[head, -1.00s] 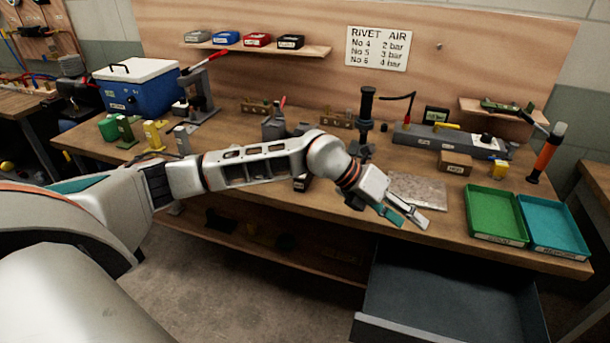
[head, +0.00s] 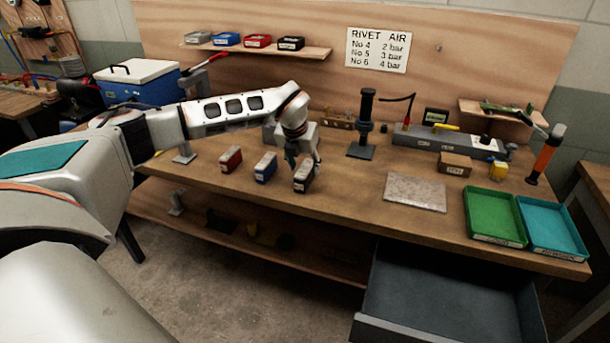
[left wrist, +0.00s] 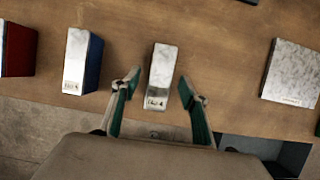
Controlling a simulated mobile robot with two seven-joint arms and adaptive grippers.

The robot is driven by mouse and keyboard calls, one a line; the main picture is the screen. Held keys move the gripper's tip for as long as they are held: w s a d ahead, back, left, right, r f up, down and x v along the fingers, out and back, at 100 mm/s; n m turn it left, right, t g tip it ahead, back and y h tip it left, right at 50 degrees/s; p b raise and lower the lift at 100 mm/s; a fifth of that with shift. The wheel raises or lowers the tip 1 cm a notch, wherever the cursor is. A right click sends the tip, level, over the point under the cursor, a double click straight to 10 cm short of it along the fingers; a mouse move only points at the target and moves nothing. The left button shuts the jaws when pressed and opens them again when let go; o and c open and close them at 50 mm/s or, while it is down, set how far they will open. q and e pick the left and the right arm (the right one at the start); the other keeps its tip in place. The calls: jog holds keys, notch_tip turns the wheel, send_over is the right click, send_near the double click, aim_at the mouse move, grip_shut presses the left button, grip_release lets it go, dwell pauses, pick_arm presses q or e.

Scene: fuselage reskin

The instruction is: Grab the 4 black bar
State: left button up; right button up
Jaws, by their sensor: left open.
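A small dark box (head: 303,178) with a pale label stands near the front edge of the workbench, the rightmost of three similar boxes. My left gripper (head: 303,158) is over it, pointing down. In the left wrist view the box (left wrist: 161,74) shows a pale metallic top and a small label too blurred to read. The open fingers of my left gripper (left wrist: 159,81) are on either side of its near end, with a gap on each side. A blue box (head: 265,168) and a red box (head: 231,159) stand to its left. My right gripper is not in view.
A speckled plate (head: 416,193) lies to the right, then a green tray (head: 494,240) and a teal tray (head: 552,250). A black stand (head: 362,150) rises behind. An open drawer (head: 450,300) juts out below. A shelf (head: 255,49) holds several small bins.

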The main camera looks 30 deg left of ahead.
aim_at(304, 169)
pick_arm(q)
jog(key=shift+x, duration=1.35)
jog(key=shift+f, duration=0.25)
grip_shut()
jog(key=shift+w+r, duration=0.1)
jog(key=shift+r, duration=0.05)
